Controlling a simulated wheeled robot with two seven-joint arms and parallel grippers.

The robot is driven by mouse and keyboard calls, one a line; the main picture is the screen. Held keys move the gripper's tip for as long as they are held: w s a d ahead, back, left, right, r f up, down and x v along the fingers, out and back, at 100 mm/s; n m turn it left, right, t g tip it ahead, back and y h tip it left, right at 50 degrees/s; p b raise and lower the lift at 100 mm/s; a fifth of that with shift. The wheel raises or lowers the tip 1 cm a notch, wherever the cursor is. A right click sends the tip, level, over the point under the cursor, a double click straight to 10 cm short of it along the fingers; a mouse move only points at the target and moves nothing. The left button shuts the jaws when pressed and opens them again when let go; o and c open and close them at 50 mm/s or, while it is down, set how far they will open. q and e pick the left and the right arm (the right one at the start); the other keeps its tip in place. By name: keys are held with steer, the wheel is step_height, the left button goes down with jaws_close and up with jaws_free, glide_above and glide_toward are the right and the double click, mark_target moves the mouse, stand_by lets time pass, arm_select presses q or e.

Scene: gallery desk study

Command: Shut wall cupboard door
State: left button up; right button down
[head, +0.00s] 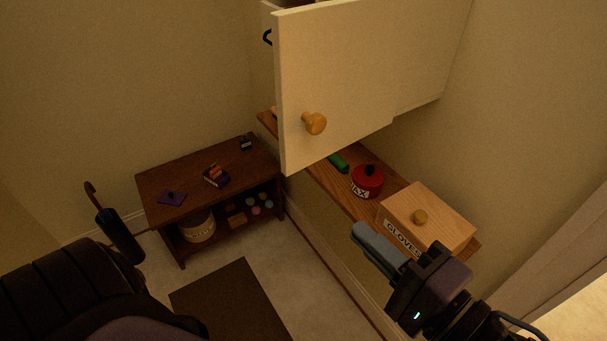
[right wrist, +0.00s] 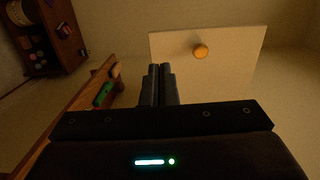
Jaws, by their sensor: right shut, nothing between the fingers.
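The wall cupboard door (head: 360,75) is a cream panel with a round wooden knob (head: 315,123), in the upper middle of the head view. It stands open, swung out from the cupboard, whose edge shows behind it at the upper left. The door (right wrist: 230,75) and its knob (right wrist: 201,51) also show in the right wrist view, beyond the fingertips. My right gripper (head: 362,233) is shut and empty, below the door and in front of the shelf. Its two fingers (right wrist: 160,72) lie together in the right wrist view, apart from the door. My left gripper is not in view.
Below the door a wooden wall shelf (head: 352,205) holds a red tin (head: 367,181), a green item (head: 338,162) and a GLOVES box (head: 430,215). A low wooden table (head: 160,180) stands at the left, with an umbrella (head: 118,230) beside it. A dark mat (head: 235,300) lies on the floor.

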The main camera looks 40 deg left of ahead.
steer(key=a+b, duration=0.1)
glide_toward(290, 165)
steer(key=x, duration=0.5)
steer(key=shift+a+p, duration=0.25)
steer(key=shift+p, duration=0.1)
steer(key=shift+w+a, duration=0.25)
steer(key=shift+a, duration=0.45)
